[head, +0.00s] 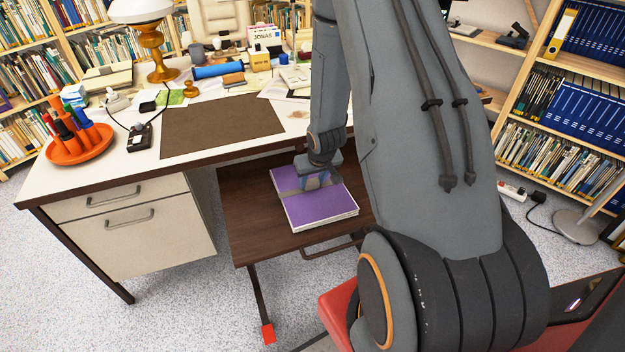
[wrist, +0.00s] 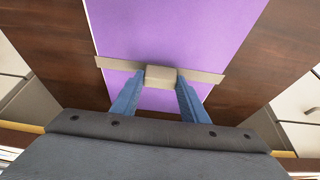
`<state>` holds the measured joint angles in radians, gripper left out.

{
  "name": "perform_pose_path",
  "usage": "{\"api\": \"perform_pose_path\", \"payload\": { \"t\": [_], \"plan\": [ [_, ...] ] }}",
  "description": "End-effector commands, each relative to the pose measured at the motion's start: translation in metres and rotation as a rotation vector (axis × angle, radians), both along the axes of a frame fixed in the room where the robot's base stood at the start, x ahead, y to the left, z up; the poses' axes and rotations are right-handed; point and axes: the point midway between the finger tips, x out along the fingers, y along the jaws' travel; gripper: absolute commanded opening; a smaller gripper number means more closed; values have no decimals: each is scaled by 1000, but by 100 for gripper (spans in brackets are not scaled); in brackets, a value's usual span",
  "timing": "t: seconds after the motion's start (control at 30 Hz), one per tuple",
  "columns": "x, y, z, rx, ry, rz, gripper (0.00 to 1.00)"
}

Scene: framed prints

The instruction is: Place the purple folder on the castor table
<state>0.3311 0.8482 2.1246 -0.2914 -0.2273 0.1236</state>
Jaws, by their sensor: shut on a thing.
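The purple folder (head: 318,207) lies flat on, or just at, the dark wood top of the castor table (head: 248,225), in the head view. It has a grey-beige band across it with a small block, which shows in the wrist view (wrist: 162,76). My gripper (head: 318,178) is over the folder's far half, with its blue fingers (wrist: 160,90) on either side of the block and shut on it. The purple cover (wrist: 170,35) fills the middle of the wrist view, with dark wood on both sides. Whether the folder's underside touches the wood is hard to tell.
A white desk (head: 90,178) with a brown desk pad (head: 222,125) and drawers stands left of and behind the castor table. An orange pen tray (head: 80,143) and a lamp (head: 150,40) are on it. Bookshelves (head: 560,130) stand at right. Bare table top shows left of the folder.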

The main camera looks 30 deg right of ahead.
Motion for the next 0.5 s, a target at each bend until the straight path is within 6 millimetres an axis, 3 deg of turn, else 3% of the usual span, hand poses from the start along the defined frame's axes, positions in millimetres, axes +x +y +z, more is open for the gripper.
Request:
{"api": "perform_pose_path", "payload": {
  "t": [0.2,0.23,0.33,0.5],
  "plan": [
    [0,0,-3,0,-1,0,0],
    [0,0,-2,0,0,0,45],
    [0,0,-2,0,0,0,59],
    [0,0,-2,0,0,0,59]
  ]
}}
